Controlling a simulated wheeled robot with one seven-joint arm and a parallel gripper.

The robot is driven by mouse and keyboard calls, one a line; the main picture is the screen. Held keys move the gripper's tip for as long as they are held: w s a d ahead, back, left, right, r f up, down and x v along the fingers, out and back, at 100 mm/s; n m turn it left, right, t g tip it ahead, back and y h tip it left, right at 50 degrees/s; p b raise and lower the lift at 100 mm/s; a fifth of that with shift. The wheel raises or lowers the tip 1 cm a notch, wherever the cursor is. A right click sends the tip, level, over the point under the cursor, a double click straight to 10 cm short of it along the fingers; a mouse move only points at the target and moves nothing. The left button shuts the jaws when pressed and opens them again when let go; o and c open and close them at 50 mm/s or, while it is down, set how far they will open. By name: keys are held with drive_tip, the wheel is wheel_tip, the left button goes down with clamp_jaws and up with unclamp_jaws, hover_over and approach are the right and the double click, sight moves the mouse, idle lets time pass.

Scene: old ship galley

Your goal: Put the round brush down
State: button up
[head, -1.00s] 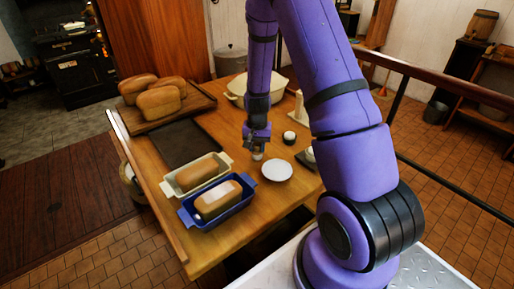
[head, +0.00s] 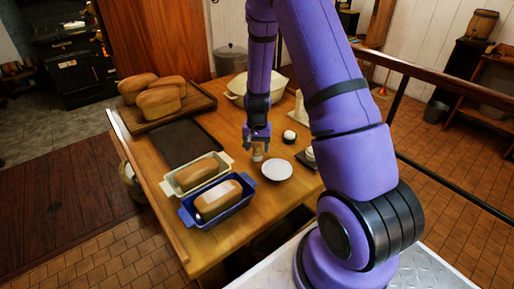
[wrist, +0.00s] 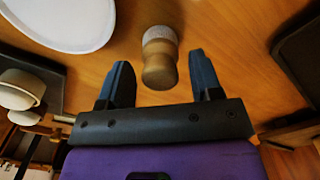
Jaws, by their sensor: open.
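The round brush (head: 257,154) stands on the wooden table just left of the white plate. It is small, with a wooden handle and pale bristles. In the wrist view the brush (wrist: 159,62) shows between and slightly beyond the two dark fingers, with a gap on each side. My gripper (head: 256,146) is open right above and around the brush's top in the head view. In the wrist view my gripper (wrist: 160,62) has its fingers spread and touches nothing that I can see.
The white plate (head: 277,170) is close on the right. A blue loaf pan (head: 239,205) and a cream loaf pan (head: 170,188) hold bread at the front left. A dark flat tray (head: 180,145) lies left, and a small black-and-white pot (head: 289,137) stands at right.

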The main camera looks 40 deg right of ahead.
wheel_tip(320, 180, up, 12)
wheel_tip(320, 180, up, 9)
drive_tip(key=n+t, duration=0.1)
drive_tip(key=n, duration=0.1)
hover_over(257, 146)
drive_tip(key=s+a, duration=0.2)
drive_tip(key=a, duration=0.2)
drive_tip(key=s+a+r+n+t, duration=0.2)
drive_tip(key=s+a+r+n, duration=0.1)
drive_tip(key=s+r, duration=0.6)
drive_tip(key=s+a+r+n+t, duration=0.2)
drive_tip(key=s+a+r, duration=0.3)
drive_tip(key=s+r, duration=0.4)
drive_tip(key=s+n, duration=0.1)
drive_tip(key=s, duration=0.5)
drive_tip(key=shift+a+r+n, duration=0.2)
drive_tip(key=shift+a+n, duration=0.1)
drive_tip(key=shift+a, duration=0.1)
